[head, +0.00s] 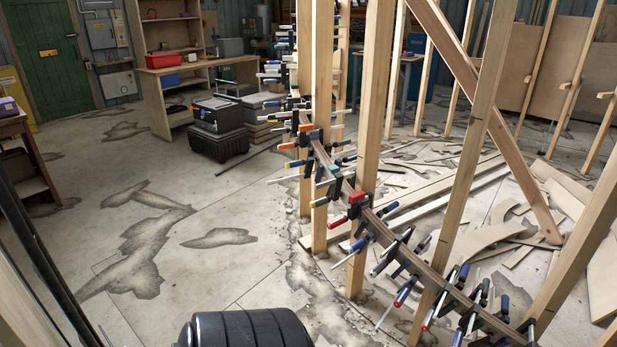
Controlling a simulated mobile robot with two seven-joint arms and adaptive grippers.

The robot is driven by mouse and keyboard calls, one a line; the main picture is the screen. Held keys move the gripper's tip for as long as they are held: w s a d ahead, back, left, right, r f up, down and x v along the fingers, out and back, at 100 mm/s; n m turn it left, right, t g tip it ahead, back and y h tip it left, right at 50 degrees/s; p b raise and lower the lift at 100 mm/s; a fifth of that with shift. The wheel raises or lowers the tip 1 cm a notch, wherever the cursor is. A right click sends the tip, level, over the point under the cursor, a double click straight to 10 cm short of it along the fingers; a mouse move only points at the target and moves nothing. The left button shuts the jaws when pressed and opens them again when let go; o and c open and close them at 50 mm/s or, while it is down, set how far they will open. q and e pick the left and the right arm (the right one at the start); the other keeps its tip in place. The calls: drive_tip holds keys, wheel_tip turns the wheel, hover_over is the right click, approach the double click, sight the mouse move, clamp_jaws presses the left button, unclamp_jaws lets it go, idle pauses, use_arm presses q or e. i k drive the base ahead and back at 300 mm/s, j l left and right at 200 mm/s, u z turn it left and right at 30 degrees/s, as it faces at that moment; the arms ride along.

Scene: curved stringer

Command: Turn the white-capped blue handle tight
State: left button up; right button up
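A curved wooden stringer (387,237) runs from the upper middle to the lower right, with many bar clamps along it. Several clamps have blue handles, among them one at mid-curve (360,243) beside a red-jawed clamp (357,198), and one low on the right (458,337). The handles are small here, and I cannot tell which one has the white cap or how tight it is. Neither of my grippers is in the head view.
Upright wooden posts (373,100) stand along the stringer, and a slanted brace (490,115) crosses at the right. Cut boards (480,240) lie on the floor behind. Black toolboxes (217,130) stand at the back. The stained concrete floor at left is mostly clear.

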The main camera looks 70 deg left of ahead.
sight(357, 244)
drive_tip(key=u, duration=1.85)
